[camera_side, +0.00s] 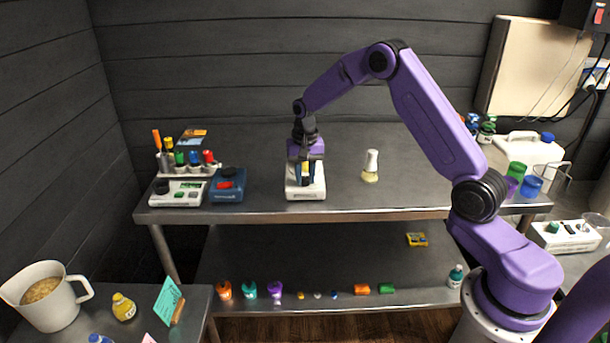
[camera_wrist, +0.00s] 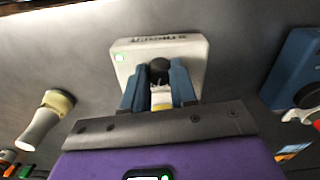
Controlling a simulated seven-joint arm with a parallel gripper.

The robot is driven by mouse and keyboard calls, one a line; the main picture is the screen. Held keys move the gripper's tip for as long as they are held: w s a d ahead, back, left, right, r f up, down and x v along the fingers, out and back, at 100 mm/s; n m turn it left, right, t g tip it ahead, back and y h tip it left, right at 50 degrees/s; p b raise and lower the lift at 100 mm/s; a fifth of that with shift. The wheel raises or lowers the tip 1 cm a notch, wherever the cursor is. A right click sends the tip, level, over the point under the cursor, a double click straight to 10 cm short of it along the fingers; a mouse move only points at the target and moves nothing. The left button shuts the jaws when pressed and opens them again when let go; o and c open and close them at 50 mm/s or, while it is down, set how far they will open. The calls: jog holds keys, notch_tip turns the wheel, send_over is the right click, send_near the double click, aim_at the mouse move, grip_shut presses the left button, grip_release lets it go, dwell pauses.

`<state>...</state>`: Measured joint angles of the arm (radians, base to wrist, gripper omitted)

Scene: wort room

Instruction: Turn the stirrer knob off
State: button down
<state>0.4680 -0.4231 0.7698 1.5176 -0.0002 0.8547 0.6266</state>
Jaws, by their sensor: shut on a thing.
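The white stirrer box (camera_side: 305,193) stands near the front edge of the upper bench, below my gripper (camera_side: 305,182). In the wrist view the stirrer (camera_wrist: 128,62) shows a green light and dark lettering. Its black knob (camera_wrist: 159,66) is between the two blue fingertips, and my gripper (camera_wrist: 160,78) is shut on it. The fingers hide the knob's sides, and I cannot read its setting. A small white-and-yellow item (camera_wrist: 161,98) shows between the fingers behind the knob; I cannot tell what it is.
A white flask with a yellowish base (camera_side: 370,166) stands right of the stirrer. A blue device (camera_side: 227,187), a white device (camera_side: 178,193) and a rack of coloured-capped bottles (camera_side: 186,161) stand to the left. Bare bench lies between the stirrer and the flask.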

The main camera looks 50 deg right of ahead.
jog(key=n, duration=0.8)
jog(key=shift+n, duration=0.4)
jog(key=n, duration=0.4)
jog(key=shift+n, duration=1.8)
jog(key=c, duration=0.9)
grip_release()
